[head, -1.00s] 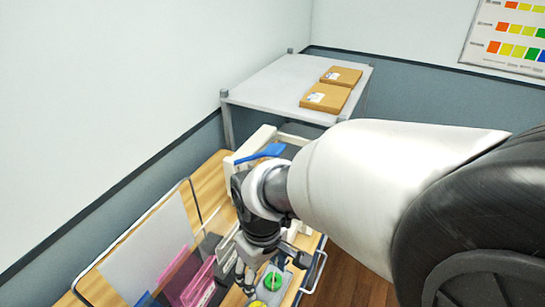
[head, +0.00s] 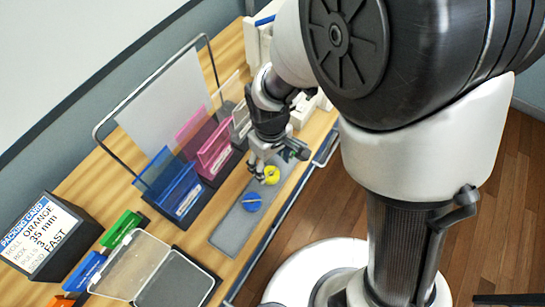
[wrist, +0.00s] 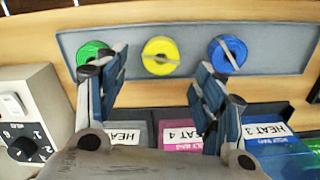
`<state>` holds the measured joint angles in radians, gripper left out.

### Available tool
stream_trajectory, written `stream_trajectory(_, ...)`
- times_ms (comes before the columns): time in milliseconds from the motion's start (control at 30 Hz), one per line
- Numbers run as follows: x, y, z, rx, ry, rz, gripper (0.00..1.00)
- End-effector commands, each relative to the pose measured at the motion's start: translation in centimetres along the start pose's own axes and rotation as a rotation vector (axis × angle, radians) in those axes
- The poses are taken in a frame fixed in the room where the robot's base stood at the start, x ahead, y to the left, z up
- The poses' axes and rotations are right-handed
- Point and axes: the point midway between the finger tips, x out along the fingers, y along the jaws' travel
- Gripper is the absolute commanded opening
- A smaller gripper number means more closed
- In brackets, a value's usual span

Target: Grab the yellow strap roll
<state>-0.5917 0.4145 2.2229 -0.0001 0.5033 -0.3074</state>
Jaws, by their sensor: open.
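The yellow strap roll (head: 271,175) lies on a grey tray (head: 232,235) between a blue roll (head: 251,201) and a green roll. In the wrist view the yellow roll (wrist: 160,55) shows whole, with a pale strip across its middle. My gripper (wrist: 160,66) is open and empty, its fingers to either side of the yellow roll in the picture. The left finger covers part of the green roll (wrist: 92,50); the right fingertip is near the blue roll (wrist: 229,52). In the head view my gripper (head: 259,172) is beside the yellow roll; I cannot tell its height above the tray.
Pink (head: 213,152) and blue (head: 178,190) labelled bins stand beside the tray. A grey box with a dial (wrist: 30,125) is at the left of the wrist view. A clear-lidded case (head: 130,265) and a packing card (head: 40,235) are at the head view's lower left.

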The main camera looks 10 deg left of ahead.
Motion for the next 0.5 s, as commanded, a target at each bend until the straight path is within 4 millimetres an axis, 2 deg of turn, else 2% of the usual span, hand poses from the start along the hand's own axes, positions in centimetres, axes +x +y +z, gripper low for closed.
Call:
stream_trajectory(300,4.5,-0.1,0.1,0.0,-0.003,-0.001,0.63)
stream_trajectory(500,4.9,-0.1,0.1,0.0,-0.001,0.0,0.63)
